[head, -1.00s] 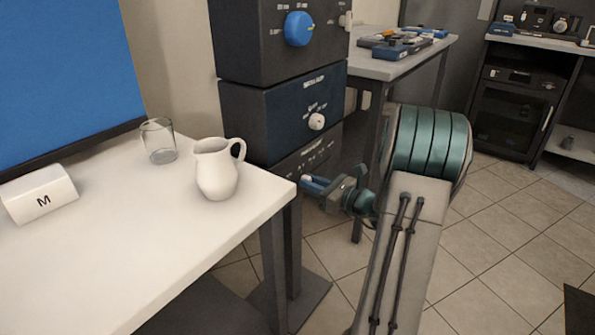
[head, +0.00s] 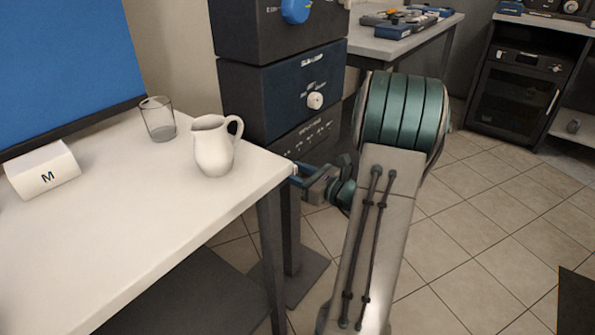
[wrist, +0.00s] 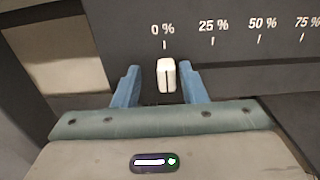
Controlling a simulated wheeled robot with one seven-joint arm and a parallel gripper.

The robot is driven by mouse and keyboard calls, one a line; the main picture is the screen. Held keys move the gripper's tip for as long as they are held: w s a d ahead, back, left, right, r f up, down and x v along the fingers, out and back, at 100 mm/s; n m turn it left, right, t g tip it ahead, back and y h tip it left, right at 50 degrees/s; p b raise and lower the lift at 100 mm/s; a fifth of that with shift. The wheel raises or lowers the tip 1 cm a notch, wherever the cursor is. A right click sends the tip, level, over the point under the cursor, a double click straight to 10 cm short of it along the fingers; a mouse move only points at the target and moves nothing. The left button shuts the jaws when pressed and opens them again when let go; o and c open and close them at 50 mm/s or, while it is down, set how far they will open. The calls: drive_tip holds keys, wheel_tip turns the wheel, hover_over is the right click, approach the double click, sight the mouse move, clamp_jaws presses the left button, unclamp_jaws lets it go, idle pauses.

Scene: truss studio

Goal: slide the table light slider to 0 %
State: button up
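The white slider knob (wrist: 166,75) sits in the wrist view directly below the "0 %" label and tick. My gripper (wrist: 163,84) has its two blue fingers apart, one on each side of the knob. A gap shows between the left finger and the knob; the right finger is close beside it, and I cannot tell whether it touches. In the head view my gripper (head: 300,171) is low by the dark panel stack (head: 285,80), beside the table corner. The knob cannot be made out there.
A white table (head: 130,225) with a jug (head: 213,148), a glass (head: 158,119) and a block marked M (head: 43,171) stands left of my gripper, its corner very near. A round white knob (head: 315,100) is higher on the stack. Tiled floor is free at right.

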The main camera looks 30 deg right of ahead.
drive_tip(key=shift+d, duration=0.1)
drive_tip(key=shift+s+d, duration=0.15)
drive_tip(key=shift+s, duration=0.1)
drive_tip(key=p+v, duration=0.3)
drive_tip(key=v, duration=1)
drive_tip(key=shift+s, duration=0.15)
